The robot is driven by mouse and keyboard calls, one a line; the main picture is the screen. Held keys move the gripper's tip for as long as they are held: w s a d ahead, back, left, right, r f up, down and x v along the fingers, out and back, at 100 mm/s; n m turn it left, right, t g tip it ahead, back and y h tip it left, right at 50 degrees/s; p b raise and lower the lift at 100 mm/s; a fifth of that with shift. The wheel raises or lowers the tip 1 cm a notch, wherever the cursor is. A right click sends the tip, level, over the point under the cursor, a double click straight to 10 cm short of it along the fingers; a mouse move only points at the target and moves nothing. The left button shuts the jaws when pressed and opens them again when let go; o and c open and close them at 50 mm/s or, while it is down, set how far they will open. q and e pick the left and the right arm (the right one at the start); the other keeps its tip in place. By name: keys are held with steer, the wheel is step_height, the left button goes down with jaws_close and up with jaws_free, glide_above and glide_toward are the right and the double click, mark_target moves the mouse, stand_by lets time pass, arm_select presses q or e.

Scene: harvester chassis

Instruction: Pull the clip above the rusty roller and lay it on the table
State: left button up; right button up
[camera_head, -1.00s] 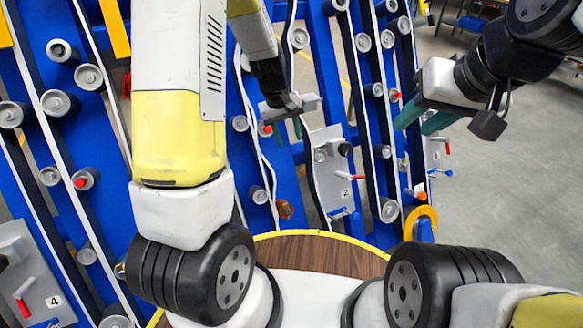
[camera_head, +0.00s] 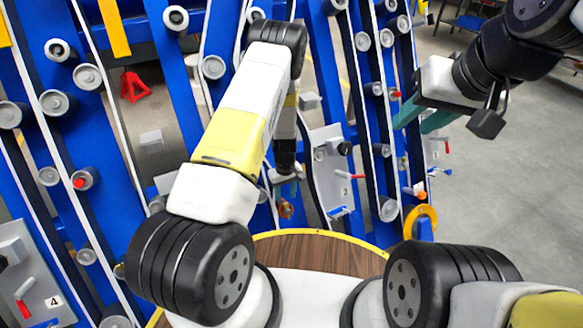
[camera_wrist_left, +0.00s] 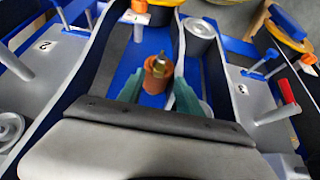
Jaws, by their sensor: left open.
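The rusty roller (camera_head: 286,208) is small and orange-brown on the blue frame. It also shows in the left wrist view (camera_wrist_left: 153,86), with a small metallic piece, seemingly the clip (camera_wrist_left: 158,66), at its top end. My left gripper (camera_head: 286,176) is just above the roller in the head view. In the left wrist view its teal fingers (camera_wrist_left: 157,93) are open, one on each side of the roller, and grip nothing. My right gripper (camera_head: 422,118) hangs empty at the upper right, its teal fingers apart. The round wooden table (camera_head: 320,255) with a yellow rim is in front, partly covered by my arms.
Blue slanted beams carry several grey rollers (camera_head: 58,103) and white belts around the work spot. A grey plate marked 2 (camera_head: 330,165) with a red handle is close right of the left gripper. The visible tabletop is bare.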

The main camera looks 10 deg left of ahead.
mark_target(286, 204)
arm_select(q)
steer(key=shift+f, duration=2.3)
jaws_close()
